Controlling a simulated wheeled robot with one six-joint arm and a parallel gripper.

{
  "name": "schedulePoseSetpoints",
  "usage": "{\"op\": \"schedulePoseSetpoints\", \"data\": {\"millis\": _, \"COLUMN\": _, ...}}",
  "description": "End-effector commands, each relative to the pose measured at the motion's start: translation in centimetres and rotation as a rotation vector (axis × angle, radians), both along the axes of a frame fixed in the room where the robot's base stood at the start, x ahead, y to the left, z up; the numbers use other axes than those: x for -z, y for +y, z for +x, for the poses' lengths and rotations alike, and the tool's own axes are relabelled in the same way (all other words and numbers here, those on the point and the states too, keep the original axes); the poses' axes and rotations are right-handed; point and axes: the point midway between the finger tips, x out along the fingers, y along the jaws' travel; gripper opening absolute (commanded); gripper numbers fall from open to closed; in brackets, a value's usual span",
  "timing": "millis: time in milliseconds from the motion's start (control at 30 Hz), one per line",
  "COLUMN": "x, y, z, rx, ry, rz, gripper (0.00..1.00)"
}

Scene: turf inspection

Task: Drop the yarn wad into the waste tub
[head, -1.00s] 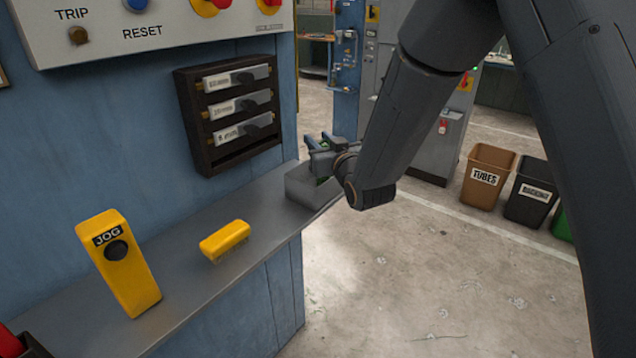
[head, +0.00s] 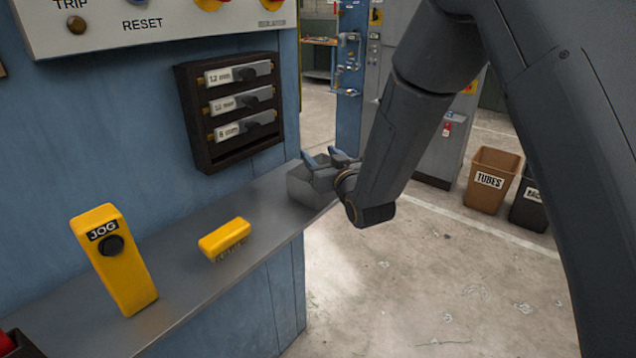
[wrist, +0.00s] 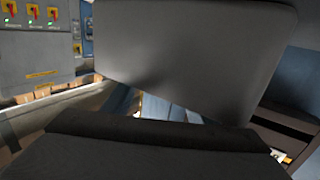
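A small grey tub (head: 308,187) stands at the far end of the grey ledge; I cannot read a label on it. My gripper (head: 326,157) is at the tub's far right side, its two fingertips tilted upward above the rim. The fingertips stand apart with no object visible between them. In the wrist view, my gripper (wrist: 165,112) shows as large dark finger surfaces with a gap, with blue behind. No yarn wad is visible now; the inside of the tub is mostly hidden by its wall and my gripper.
A yellow JOG pendant (head: 113,260) and a yellow block (head: 224,239) are on the ledge (head: 180,285). A dark rack (head: 232,112) with labelled bars is on the blue wall. A brown TUBES bin (head: 490,180) and a black bin (head: 529,205) stand on the floor.

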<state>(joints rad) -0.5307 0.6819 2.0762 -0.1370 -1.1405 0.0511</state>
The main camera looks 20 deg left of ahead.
Motion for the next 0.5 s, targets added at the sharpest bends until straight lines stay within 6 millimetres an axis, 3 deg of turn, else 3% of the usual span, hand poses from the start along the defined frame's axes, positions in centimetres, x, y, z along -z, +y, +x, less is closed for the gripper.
{"op": "schedulePoseSetpoints", "data": {"millis": 267, "x": 0.0, "y": -0.6, "z": -0.7, "rx": 0.0, "ry": 0.001, "rz": -0.001, "gripper": 0.52}}
{"op": "schedulePoseSetpoints", "data": {"millis": 500, "x": -0.1, "y": -2.9, "z": -3.7, "rx": 0.0, "ry": 0.001, "rz": -0.001, "gripper": 0.52}}
